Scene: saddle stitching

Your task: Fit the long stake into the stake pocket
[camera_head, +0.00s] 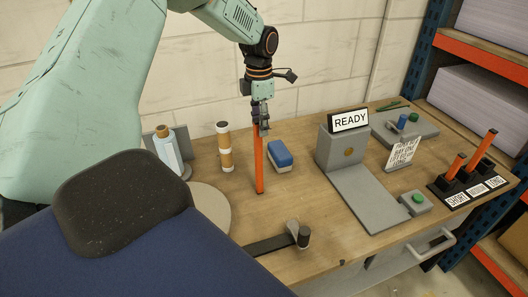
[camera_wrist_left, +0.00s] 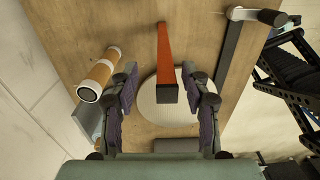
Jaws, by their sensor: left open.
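A long orange stake (camera_head: 259,165) stands about upright over the wooden bench, below my left gripper (camera_head: 261,118). In the left wrist view the stake (camera_wrist_left: 165,60) runs away from the camera, its near square end between the spread fingers of my left gripper (camera_wrist_left: 160,90). The fingers are open, with a gap on each side of the stake. What its lower end rests on cannot be told. A black rack (camera_head: 440,188) with labels, among them SHORT and LONG, stands at the right. It holds orange stakes (camera_head: 455,165). My right gripper is not in view.
A gold-banded cylinder (camera_head: 225,148), a bottle (camera_head: 167,150) and a blue-topped block (camera_head: 280,153) stand nearby. A black bar with a knob (camera_head: 303,236) lies in front. A grey stand with a READY sign (camera_head: 349,119) is right of centre. Shelving stands far right.

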